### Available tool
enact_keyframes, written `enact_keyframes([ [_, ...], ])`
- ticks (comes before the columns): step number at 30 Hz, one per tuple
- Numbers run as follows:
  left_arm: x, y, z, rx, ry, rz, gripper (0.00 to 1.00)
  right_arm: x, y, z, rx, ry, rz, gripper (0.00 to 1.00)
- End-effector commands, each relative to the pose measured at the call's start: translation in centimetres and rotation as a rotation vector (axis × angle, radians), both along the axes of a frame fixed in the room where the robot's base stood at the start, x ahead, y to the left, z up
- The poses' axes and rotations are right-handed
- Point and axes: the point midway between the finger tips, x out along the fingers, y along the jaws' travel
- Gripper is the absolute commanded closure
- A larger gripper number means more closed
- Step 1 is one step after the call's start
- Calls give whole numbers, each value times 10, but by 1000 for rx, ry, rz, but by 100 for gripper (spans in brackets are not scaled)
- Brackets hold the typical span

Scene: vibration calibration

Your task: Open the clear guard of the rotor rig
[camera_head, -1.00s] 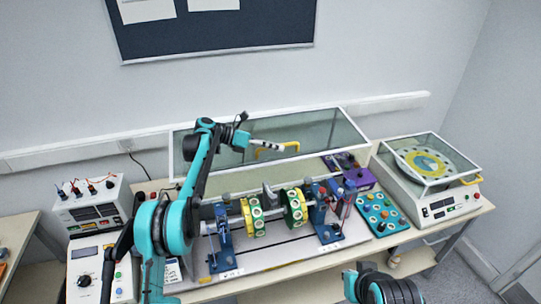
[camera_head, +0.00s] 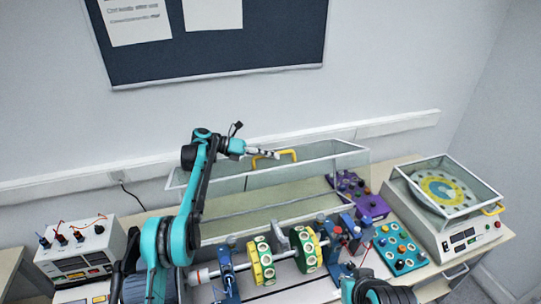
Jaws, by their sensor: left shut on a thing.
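The rotor rig (camera_head: 262,262) stands on the bench, with yellow-green discs on a shaft between blue supports. Its clear guard (camera_head: 225,186), a see-through panelled cover with a white frame, is raised behind the discs, so the rotors are uncovered. The guard's yellow handle (camera_head: 286,154) is at its upper edge. My left gripper (camera_head: 268,154) is at this handle and shut on it; the fingertips are small in the picture. My right gripper is out of view; only part of my right arm shows at the bottom.
A balance-like device with its own clear cover (camera_head: 447,193) stands at the right. A teal knob panel (camera_head: 400,248) and a purple box (camera_head: 372,207) lie beside the rig. A power supply (camera_head: 82,252) is at the left. The wall is close behind the guard.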

Motion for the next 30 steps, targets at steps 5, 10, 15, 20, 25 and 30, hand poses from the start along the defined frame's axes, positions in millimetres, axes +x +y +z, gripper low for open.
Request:
enact_keyframes([
  [5, 0, -1, 1, -2, -1, -1, 100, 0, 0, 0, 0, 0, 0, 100],
  [10, 0, -1, 1, -3, -1, -2, 80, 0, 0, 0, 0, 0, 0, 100],
  [15, 0, -1, 1, -1, -1, -2, 67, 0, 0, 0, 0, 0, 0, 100],
  [20, 0, 0, 1, -1, -1, -1, 67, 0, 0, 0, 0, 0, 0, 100],
  [25, 0, 8, 3, -1, 0, 1, 67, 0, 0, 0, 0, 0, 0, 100],
  [30, -1, 37, 11, -1, -1, 3, 67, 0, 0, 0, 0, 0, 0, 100],
])
